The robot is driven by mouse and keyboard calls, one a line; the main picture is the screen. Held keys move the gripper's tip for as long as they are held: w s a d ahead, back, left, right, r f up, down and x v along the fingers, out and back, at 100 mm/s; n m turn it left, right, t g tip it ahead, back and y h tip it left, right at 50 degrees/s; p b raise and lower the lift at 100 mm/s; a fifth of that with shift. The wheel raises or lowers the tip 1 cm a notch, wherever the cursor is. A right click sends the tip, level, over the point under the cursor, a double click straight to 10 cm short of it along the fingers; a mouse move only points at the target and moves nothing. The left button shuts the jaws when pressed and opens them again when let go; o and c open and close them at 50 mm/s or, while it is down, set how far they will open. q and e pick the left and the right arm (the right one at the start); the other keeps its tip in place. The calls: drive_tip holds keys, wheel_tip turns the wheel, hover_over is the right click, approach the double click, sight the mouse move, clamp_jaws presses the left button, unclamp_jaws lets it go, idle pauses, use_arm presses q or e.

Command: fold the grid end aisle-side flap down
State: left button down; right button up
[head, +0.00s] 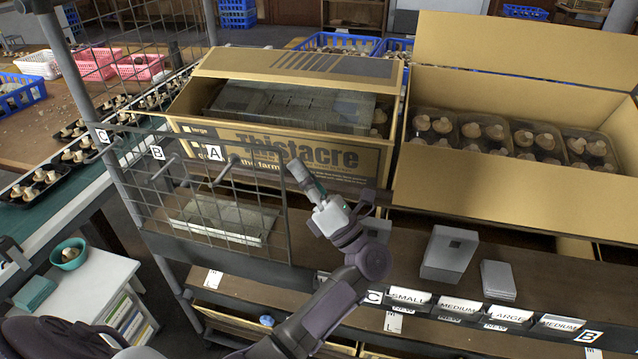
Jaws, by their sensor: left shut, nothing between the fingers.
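The printed cardboard carton (350,158) at the grid end stands on the shelf behind the wire grid (200,215). A striped top flap (290,66) slants along its far side. A grey printed panel (290,106) lies across much of its opening; I cannot tell whether it is a flap or a loose sheet. My left gripper (298,172) is shut and empty, in front of the carton's printed near wall, just right of the grid. I cannot tell whether it touches the wall. My right gripper is out of view.
A second carton (500,60) stands open at the right, with trays of mushrooms inside. Grey boxes (449,253) and labelled cards (460,305) sit along the shelf's front. Hooks project from the grid beside my left gripper. A conveyor (60,205) with mushroom trays runs at the left.

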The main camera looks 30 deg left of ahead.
use_arm(q)
drive_tip(key=r, duration=0.1)
drive_tip(key=w+r+p, duration=0.1)
drive_tip(key=w+r, duration=0.1)
drive_tip(key=shift+a+r, duration=0.35)
drive_tip(key=shift+p, duration=0.3)
